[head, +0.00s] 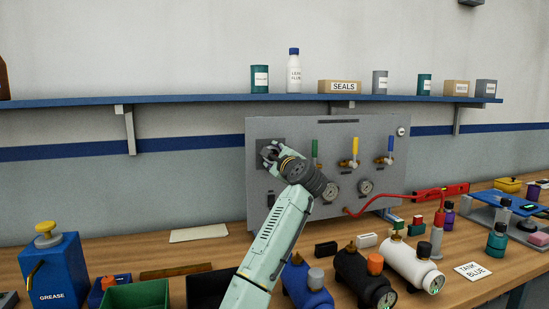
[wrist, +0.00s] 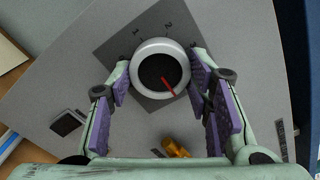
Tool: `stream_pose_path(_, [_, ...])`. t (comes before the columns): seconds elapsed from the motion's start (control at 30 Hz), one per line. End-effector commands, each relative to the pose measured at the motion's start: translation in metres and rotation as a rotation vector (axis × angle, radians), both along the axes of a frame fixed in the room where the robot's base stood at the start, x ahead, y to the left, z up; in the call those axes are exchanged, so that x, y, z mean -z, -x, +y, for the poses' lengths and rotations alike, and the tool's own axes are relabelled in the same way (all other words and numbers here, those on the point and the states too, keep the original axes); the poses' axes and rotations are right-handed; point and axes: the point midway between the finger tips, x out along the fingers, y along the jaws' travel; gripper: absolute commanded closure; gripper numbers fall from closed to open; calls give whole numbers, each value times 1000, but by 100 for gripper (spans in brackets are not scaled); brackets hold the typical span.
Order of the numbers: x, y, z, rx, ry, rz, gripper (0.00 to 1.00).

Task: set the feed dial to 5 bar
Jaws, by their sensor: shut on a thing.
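The feed dial (wrist: 160,47) is a round knob with a white rim, a dark face and a red pointer, on a dark square plate (wrist: 120,45) of the grey panel. In the wrist view the pointer aims to the lower right. My gripper (wrist: 161,68) is shut on the dial, with one purple-padded finger on each side. In the head view my gripper (head: 270,152) is at the panel's upper left and hides the dial.
A red hose (head: 400,195) runs right. Small tanks (head: 412,262) and a blue grease can (head: 50,265) stand on the bench. A blue shelf (head: 200,101) runs above.

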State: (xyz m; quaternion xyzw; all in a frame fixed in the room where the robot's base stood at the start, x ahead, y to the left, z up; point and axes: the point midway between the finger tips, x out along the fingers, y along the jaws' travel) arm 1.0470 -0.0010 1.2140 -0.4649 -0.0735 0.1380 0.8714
Motion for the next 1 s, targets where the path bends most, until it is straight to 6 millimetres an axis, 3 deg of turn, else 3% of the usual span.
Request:
stream_pose_path(0.03, [-1, 0, 0, 0, 0, -2, 82])
stream_pose_path(0.07, [-1, 0, 0, 0, 0, -2, 54])
stream_pose_path(0.37, [-1, 0, 0, 1, 1, -1, 34])
stream_pose_path(0.73, [0, 4, -2, 1, 1, -1, 34])
stream_pose_path(1.0, [0, 41, -14, 3, 1, -2, 34])
